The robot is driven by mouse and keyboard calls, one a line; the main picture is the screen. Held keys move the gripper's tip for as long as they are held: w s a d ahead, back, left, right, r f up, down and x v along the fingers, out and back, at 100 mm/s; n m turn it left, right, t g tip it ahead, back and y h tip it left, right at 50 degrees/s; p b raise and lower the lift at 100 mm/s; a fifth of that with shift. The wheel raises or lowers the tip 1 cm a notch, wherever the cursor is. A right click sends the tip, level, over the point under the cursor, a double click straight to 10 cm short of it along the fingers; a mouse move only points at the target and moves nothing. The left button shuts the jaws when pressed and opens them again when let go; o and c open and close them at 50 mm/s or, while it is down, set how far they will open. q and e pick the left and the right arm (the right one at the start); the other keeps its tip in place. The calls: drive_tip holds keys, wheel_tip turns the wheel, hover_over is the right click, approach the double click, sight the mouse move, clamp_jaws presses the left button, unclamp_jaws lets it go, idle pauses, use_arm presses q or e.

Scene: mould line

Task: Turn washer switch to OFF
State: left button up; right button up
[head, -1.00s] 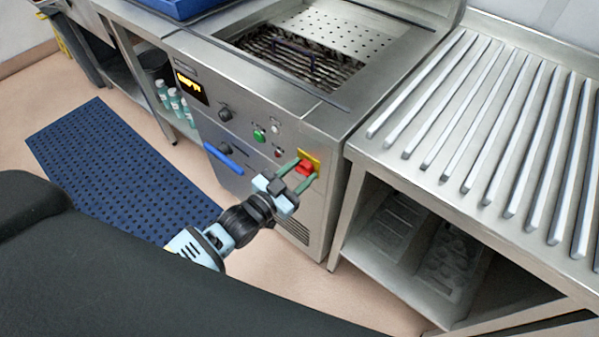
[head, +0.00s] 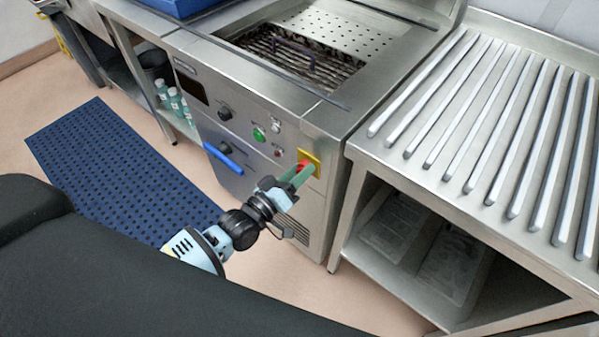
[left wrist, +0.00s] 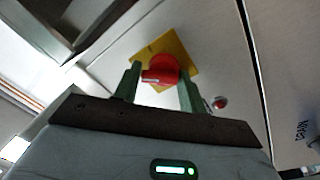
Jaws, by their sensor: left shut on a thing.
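The washer's red rotary switch (head: 302,163) sits on a yellow plate (head: 316,158) at the lower right of the steel front panel. My left gripper (head: 298,175) is at the switch, with its green fingers around the red knob. In the left wrist view the red knob (left wrist: 164,69) lies between the two fingers, in front of the yellow plate (left wrist: 188,52). The gripper is shut on the knob. The fingers hide part of the knob in the head view, and I cannot read any position marks. The panel's display (head: 190,88) is dark. My right gripper is not in view.
A blue handle (head: 223,158), black knobs and a green button (head: 259,135) are on the panel to the left. A ribbed steel table (head: 480,140) stands close on the right. A blue perforated mat (head: 110,170) lies on the floor.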

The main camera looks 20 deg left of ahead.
use_arm(q)
drive_tip(key=n, duration=0.4)
drive_tip(key=n+b, duration=0.1)
drive_tip(key=n, duration=0.1)
drive_tip(key=shift+a+f+y, duration=0.3)
drive_tip(key=shift+a+f, duration=0.05)
drive_tip(key=shift+f, duration=0.05)
drive_tip(key=shift+n+b, duration=0.3)
drive_tip(key=shift+n, duration=0.5)
drive_tip(key=shift+d+f, duration=0.1)
drive_tip(key=o, duration=0.8)
drive_tip(key=shift+r, duration=0.2)
drive_tip(key=v, duration=0.7)
drive_tip(key=shift+s, duration=0.35)
